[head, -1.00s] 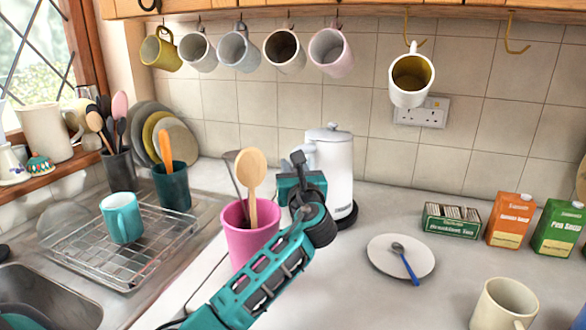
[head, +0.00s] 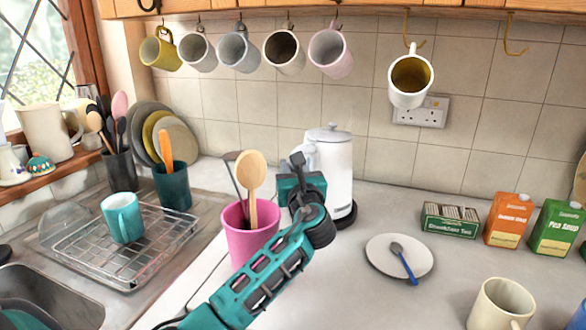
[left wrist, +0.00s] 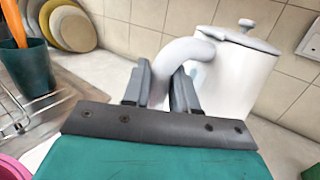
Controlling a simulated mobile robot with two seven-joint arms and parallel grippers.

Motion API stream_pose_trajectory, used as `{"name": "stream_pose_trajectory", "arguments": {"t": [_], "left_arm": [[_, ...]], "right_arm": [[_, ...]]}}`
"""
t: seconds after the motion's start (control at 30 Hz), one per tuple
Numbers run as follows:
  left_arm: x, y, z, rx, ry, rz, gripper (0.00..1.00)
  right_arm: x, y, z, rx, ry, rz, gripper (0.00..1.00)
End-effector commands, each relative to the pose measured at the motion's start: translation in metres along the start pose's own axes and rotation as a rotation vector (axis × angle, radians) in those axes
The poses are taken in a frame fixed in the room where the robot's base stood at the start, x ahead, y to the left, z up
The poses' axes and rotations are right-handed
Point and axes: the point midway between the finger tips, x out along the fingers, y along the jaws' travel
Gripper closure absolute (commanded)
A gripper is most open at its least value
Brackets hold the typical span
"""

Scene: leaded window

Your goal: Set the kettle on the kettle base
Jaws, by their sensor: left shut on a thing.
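The white kettle (head: 337,168) stands upright at the back of the counter, its lid on. The black kettle base (head: 347,216) shows as a dark edge under the kettle's lower right. I cannot tell whether the kettle touches it or is slightly above. My left gripper (head: 298,163) reaches the kettle's left side and hides part of its handle and lower body. In the left wrist view, the fingers (left wrist: 160,88) are shut around the white handle (left wrist: 178,60), with the kettle body (left wrist: 238,80) beyond. My right gripper is in neither view.
A pink pot (head: 249,235) with utensils stands close beside my left forearm. A plate with a spoon (head: 385,266), a tea box (head: 450,220) and a cream mug (head: 500,304) are to the right. Mugs hang above. A dish rack (head: 120,255) is at left.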

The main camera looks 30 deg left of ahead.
Motion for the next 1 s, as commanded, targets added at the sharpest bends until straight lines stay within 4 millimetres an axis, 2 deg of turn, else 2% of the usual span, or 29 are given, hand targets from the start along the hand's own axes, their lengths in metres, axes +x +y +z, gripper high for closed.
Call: {"name": "stream_pose_trajectory", "arguments": {"t": [0.03,0.5,0.53,0.6,0.83,0.87,1.0], "left_arm": [[0.001,0.000,0.006,-0.009,-0.011,-0.001,1.00],[0.000,-0.001,-0.003,-0.007,-0.007,-0.002,1.00],[0.000,-0.001,-0.002,-0.007,-0.007,-0.002,0.70],[0.000,-0.001,-0.003,-0.005,-0.006,-0.002,0.63],[-0.001,-0.001,-0.004,-0.003,-0.004,-0.002,0.62],[-0.001,-0.001,-0.011,0.008,0.010,-0.002,0.62],[-0.006,-0.001,-0.008,0.006,0.008,-0.003,0.62]], "right_arm": [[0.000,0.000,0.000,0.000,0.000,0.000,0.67],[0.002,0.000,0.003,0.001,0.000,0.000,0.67],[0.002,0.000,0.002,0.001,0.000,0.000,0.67],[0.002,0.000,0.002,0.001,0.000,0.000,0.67],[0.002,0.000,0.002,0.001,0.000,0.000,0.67],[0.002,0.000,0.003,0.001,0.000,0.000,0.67],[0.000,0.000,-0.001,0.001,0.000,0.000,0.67]]}}
